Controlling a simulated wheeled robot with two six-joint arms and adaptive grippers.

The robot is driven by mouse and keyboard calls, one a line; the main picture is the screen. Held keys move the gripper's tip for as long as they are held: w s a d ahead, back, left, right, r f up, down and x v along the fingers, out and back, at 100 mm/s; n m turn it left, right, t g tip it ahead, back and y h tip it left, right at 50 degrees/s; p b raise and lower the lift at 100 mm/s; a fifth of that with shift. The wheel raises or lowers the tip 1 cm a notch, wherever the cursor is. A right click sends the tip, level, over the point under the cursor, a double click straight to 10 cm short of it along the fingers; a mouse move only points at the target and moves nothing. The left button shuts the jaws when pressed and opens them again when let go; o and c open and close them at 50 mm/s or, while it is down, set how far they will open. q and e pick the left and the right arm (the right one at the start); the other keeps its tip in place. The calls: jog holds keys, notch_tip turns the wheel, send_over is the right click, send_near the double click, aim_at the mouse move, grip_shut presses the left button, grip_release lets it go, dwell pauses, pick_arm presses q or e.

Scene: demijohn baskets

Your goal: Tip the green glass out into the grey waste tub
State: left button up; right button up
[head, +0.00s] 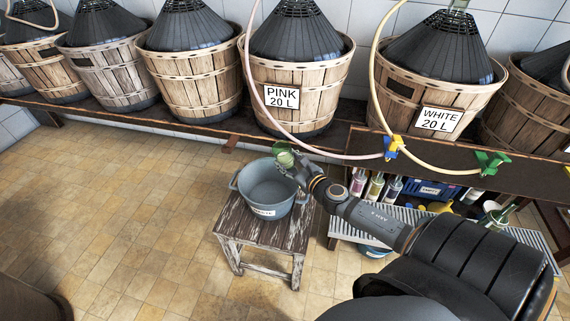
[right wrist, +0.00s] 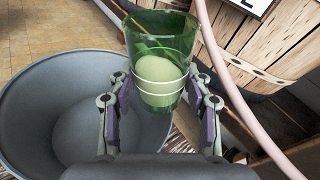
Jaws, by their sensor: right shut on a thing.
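My right gripper (head: 293,167) is shut on the green glass (head: 285,158), at the back right rim of the grey waste tub (head: 246,198). In the right wrist view the transparent green glass (right wrist: 160,35) stands between the two fingers. Two pale rings run around it, and a pale green oval shows inside; I cannot tell whether it is liquid. The glass's mouth points away from the wrist. The open tub (right wrist: 35,105) lies below and to the left of the glass there, and its visible inside looks empty. My left gripper is out of view.
The tub stands on a worn wooden stool (head: 262,238). A pink hose (head: 262,110) hangs close by the glass. Bottles (head: 375,188) and a slatted rack (head: 360,232) are right. Floor is free at left.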

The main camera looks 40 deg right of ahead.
jog(key=shift+d+n+h, duration=0.3)
jog(key=shift+d+n, duration=0.1)
jog(key=shift+n, duration=0.5)
jog(key=shift+d+n+b, duration=0.25)
jog(key=shift+n+b, duration=0.3)
jog(key=shift+n, duration=0.25)
jog(key=shift+d+f+n+h+b, duration=0.1)
jog(key=shift+d+n+h+b, duration=0.2)
jog(key=shift+n+b, duration=0.5)
jog(key=shift+f+n, duration=0.2)
jog(key=shift+n, duration=0.3)
jog(key=shift+n+t+b, duration=0.3)
jog(key=shift+n+b, duration=0.05)
jog(key=shift+n, duration=0.25)
jog(key=shift+r, duration=0.15)
jog(key=shift+n+h, duration=0.3)
jog(key=shift+n, duration=0.2)
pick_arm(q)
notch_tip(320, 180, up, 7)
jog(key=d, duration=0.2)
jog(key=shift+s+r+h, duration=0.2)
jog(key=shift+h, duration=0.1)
